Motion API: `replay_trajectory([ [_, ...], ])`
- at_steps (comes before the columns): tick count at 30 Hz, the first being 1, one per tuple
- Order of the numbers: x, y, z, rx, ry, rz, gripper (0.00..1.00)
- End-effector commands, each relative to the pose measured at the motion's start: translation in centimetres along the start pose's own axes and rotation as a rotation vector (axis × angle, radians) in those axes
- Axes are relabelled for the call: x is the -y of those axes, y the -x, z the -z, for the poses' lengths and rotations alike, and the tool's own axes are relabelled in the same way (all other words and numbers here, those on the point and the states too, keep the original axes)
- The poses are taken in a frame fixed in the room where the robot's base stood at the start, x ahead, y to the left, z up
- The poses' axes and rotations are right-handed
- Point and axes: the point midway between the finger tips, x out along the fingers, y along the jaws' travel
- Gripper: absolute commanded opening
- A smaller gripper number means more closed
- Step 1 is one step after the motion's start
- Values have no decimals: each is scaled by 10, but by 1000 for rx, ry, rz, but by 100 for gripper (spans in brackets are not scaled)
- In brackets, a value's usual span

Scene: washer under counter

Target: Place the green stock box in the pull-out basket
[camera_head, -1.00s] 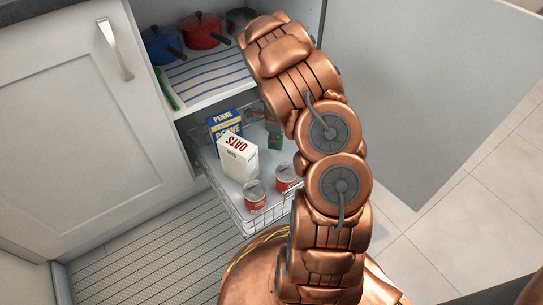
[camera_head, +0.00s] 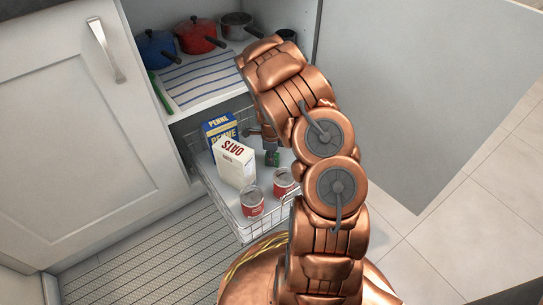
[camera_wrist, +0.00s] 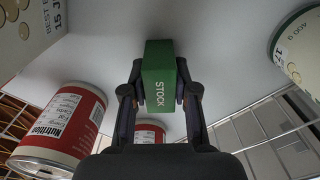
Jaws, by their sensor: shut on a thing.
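The green stock box (camera_wrist: 160,75) is between the fingers of my gripper (camera_wrist: 160,98) in the wrist view, its "STOCK" label facing the camera. My gripper is shut on it. In the head view the box (camera_head: 272,159) shows small, below my gripper (camera_head: 270,146) and inside the outline of the pull-out basket (camera_head: 240,229). It is right of the oats box and behind the cans. I cannot tell whether its bottom touches the basket floor. My arm hides part of the basket's right side.
The basket holds a blue penne box (camera_head: 219,128), a white oats box (camera_head: 235,163) and two red cans (camera_head: 252,201) (camera_head: 284,181). Pots (camera_head: 197,36) and a striped cloth (camera_head: 205,78) are on the shelf above. A cabinet door (camera_head: 85,130) stands at left.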

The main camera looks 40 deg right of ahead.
Motion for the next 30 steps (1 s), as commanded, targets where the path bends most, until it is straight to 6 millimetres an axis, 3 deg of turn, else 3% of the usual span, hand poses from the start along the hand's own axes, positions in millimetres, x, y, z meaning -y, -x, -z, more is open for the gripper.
replay_trajectory([
  [8,0,0,0,0,0,0,53],
  [22,0,4,0,0,-1,1,53],
  [30,1,45,0,1,-1,2,53],
])
